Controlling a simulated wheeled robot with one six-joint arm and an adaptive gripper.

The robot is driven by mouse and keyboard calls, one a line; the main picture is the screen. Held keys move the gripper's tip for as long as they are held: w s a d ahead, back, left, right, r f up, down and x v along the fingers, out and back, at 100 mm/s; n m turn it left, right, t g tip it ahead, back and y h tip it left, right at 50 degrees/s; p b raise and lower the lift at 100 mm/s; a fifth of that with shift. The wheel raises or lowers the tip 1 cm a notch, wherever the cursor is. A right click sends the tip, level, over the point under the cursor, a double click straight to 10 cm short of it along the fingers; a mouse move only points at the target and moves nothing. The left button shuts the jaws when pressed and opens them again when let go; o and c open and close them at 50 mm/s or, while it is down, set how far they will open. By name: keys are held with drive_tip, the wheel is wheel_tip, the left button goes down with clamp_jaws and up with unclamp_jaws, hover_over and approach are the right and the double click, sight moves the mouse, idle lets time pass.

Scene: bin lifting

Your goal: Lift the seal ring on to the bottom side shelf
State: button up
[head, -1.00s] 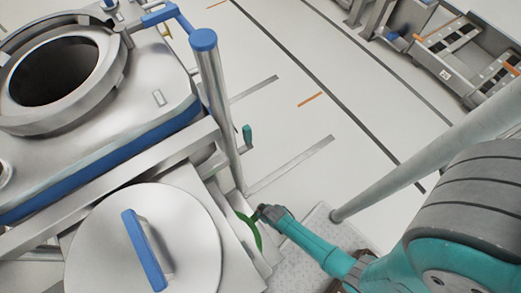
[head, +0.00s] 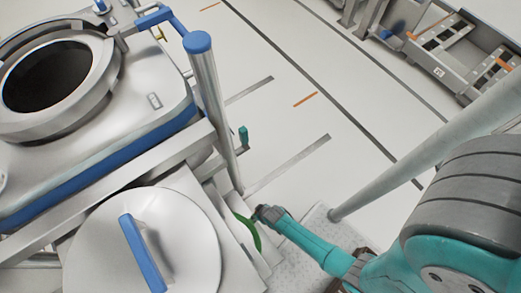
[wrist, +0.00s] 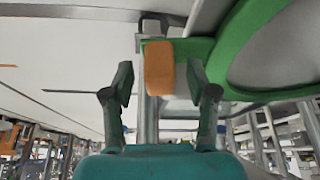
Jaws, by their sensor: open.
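The seal ring (head: 250,232) is green and shows only in part in the head view, at the lower edge of the steel machine beside the round lid. In the wrist view the green ring (wrist: 228,72) fills the upper right, with an orange tab (wrist: 159,68) on its near side. My gripper (head: 257,212) is right by the ring in the head view. In the wrist view my gripper (wrist: 160,85) is open, with the orange tab between its two fingers and a gap on each side. The side shelf (head: 228,208) seems to be the steel ledge by the ring.
A round lid with a blue handle (head: 142,252) is at the lower left. A steel post with a blue cap (head: 211,95) rises beside the machine (head: 150,70). Open floor (head: 290,125) lies to the right, with another steel unit (head: 462,55) at the upper right.

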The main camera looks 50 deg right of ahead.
drive_tip(key=v, duration=1.2)
drive_tip(key=shift+s, duration=0.1)
idle(0.4)
